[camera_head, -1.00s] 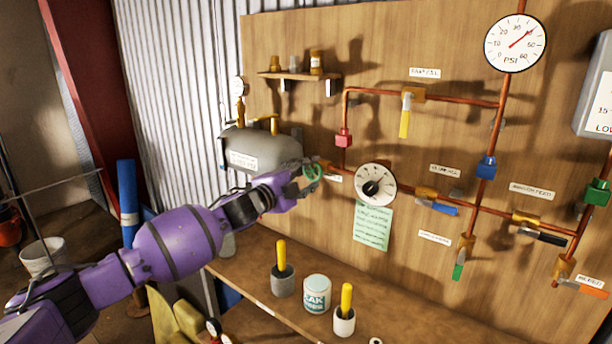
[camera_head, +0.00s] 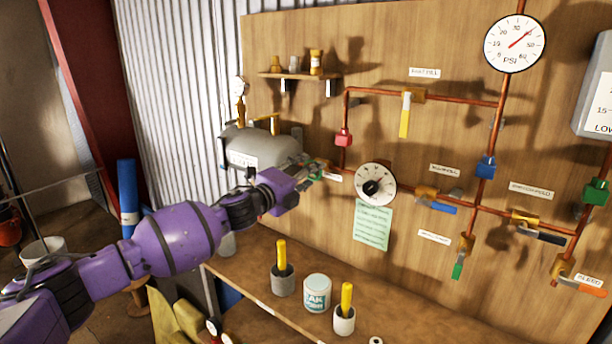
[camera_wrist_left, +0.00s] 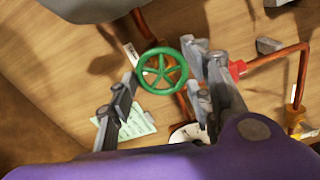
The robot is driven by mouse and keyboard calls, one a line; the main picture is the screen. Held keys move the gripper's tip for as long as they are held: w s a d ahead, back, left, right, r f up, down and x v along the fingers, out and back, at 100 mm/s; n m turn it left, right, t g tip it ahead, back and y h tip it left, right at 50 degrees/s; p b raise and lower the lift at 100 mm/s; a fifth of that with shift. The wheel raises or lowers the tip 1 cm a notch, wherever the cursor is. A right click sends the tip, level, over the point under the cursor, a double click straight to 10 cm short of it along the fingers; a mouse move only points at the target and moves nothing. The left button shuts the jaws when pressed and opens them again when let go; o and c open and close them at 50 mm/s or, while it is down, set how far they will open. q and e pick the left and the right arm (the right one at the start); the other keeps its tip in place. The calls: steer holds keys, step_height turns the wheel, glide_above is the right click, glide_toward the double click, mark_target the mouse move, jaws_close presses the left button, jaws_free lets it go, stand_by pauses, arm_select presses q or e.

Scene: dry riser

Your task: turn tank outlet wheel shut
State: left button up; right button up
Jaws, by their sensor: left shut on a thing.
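The tank outlet wheel is a small green handwheel (camera_wrist_left: 162,71) with spokes, seen almost face-on in the left wrist view. In the head view only a bit of its green rim (camera_head: 319,166) shows, at the right end of the grey tank (camera_head: 262,149). My left gripper (camera_head: 311,174) is at the wheel and hides most of it there. In the left wrist view its fingers (camera_wrist_left: 164,78) stand on either side of the wheel, shut on its rim. The exact contact is hard to see. My right gripper is not in view.
A dial (camera_head: 376,184) and a green note (camera_head: 372,224) are just right of the gripper. Copper pipes with coloured valve levers cover the wooden board. Below, the bench (camera_head: 420,318) holds a white can (camera_head: 317,293) and yellow-handled tools in pots.

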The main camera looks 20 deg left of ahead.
arm_select(q)
steer(key=shift+d, duration=0.15)
steer(key=o, duration=1.1)
